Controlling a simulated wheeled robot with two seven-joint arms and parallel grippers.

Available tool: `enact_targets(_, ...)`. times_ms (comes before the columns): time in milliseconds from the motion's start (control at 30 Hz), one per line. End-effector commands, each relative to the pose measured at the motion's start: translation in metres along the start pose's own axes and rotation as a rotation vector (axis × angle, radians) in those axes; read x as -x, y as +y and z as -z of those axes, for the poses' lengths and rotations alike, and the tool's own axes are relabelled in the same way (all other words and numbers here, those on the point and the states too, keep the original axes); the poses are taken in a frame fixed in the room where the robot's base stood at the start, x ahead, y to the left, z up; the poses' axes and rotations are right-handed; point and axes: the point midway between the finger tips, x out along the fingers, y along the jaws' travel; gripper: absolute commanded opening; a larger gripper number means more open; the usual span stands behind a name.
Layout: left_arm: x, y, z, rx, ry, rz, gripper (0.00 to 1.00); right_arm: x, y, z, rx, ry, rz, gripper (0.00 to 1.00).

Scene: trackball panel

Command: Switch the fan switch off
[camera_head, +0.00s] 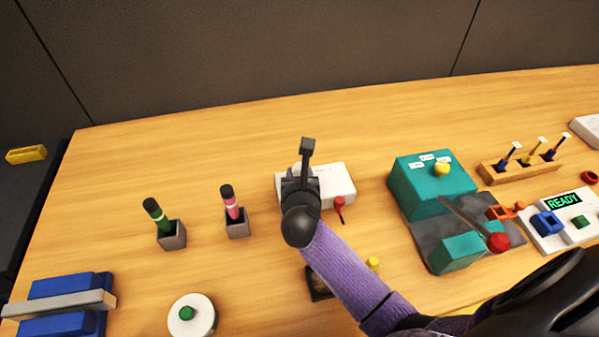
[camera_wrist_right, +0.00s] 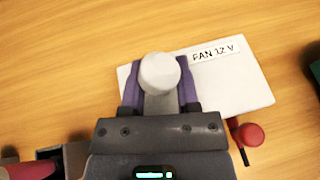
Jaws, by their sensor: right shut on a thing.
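The fan switch box (camera_head: 335,180) is a white block on the table, mid-picture in the head view. In the right wrist view the box (camera_wrist_right: 235,90) carries a label reading "FAN 12 V". A white round knob (camera_wrist_right: 159,74) on a grey stem sits at its left part. My right gripper (camera_head: 298,178) is over the left part of the box and hides the knob in the head view. In the wrist view its purple fingers (camera_wrist_right: 160,92) are shut on the stem below the white knob. My left gripper is not in view.
A red knob (camera_head: 339,203) is at the box's near right side. A pink marker (camera_head: 230,203) and a green marker (camera_head: 156,214) stand in holders to the left. A teal box (camera_head: 432,185) stands to the right. The table behind the switch box is clear.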

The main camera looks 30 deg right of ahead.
Motion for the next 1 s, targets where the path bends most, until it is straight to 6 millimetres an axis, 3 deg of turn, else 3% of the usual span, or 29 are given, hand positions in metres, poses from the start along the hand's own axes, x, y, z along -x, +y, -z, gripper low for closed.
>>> enact_targets(167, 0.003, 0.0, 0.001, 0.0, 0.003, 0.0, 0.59, 0.001, 0.003, -0.001, 0.046, -0.012, 0.021, 0.0)
enact_targets(500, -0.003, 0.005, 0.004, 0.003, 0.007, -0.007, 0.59, 0.001, 0.015, 0.004, 0.408, -0.092, 0.169, 0.0)
enact_targets(800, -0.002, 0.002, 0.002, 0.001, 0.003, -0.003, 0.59, 0.001, 0.016, 0.001, 0.421, -0.1, 0.173, 0.0)
enact_targets(833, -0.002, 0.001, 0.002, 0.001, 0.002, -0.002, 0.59, 0.001, 0.016, 0.001, 0.421, -0.1, 0.173, 0.43)
enact_targets(967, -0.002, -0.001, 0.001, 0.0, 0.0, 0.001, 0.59, 0.001, 0.016, 0.002, 0.421, -0.098, 0.174, 0.7)
enact_targets(1000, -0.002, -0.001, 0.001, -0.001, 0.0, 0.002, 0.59, 0.001, 0.015, 0.002, 0.421, -0.097, 0.174, 0.72)
